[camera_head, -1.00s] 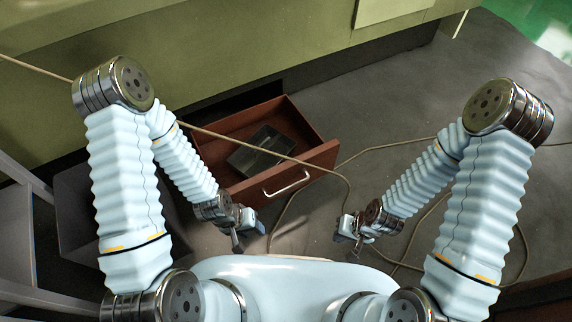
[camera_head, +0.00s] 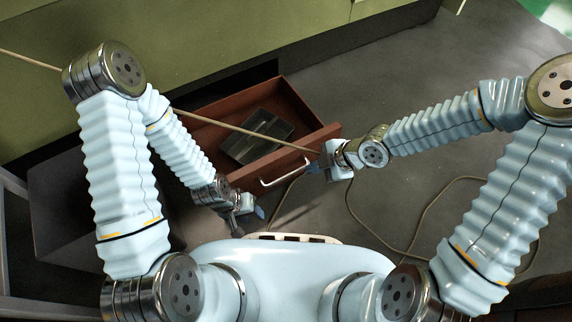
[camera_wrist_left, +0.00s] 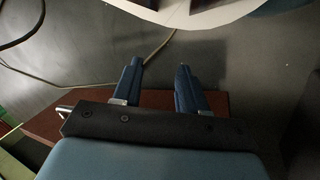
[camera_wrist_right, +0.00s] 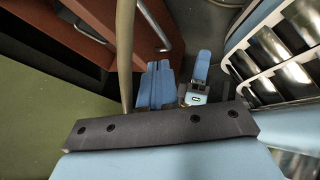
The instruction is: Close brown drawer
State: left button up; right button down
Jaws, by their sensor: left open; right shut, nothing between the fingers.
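The brown drawer (camera_head: 306,146) stands pulled out of the green cabinet, with a dark tray (camera_head: 243,149) inside it. Its metal handle (camera_head: 286,176) is on the front panel. My right gripper (camera_head: 316,167) is shut and empty, close to the right part of the drawer front; contact cannot be told. The right wrist view shows its fingers (camera_wrist_right: 156,86) together, with the drawer handle (camera_wrist_right: 157,24) ahead. My left gripper (camera_head: 256,209) is open and empty, in front of the drawer's left end. The left wrist view shows its fingers (camera_wrist_left: 158,88) apart above the brown drawer front (camera_wrist_left: 50,122).
The green cabinet (camera_head: 200,55) fills the back. A tan cable (camera_head: 220,124) crosses over the drawer, and more cable (camera_head: 425,215) lies on the grey floor at right. A dark box-like thing (camera_head: 60,210) stands at left. The floor ahead of the drawer is mostly clear.

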jog(key=n, duration=0.1)
jog(key=b, duration=0.7)
send_near(276, 166)
jog(key=shift+n, duration=0.3)
jog(key=s+f, duration=0.1)
jog(key=f, duration=0.2)
jog(key=s+f, duration=0.1)
jog(key=shift+s+a+f, duration=0.2)
jog(key=shift+s+a, duration=0.15)
jog(key=shift+w+a+r+p, duration=0.2)
jog(key=shift+w+a, duration=0.15)
jog(key=shift+w, duration=0.2)
jog(key=shift+w+a+r+p, duration=0.15)
jog(key=shift+w+a+r, duration=0.15)
jog(key=shift+w, duration=0.25)
jog(key=shift+w+a, duration=0.35)
jog(key=shift+w, duration=0.2)
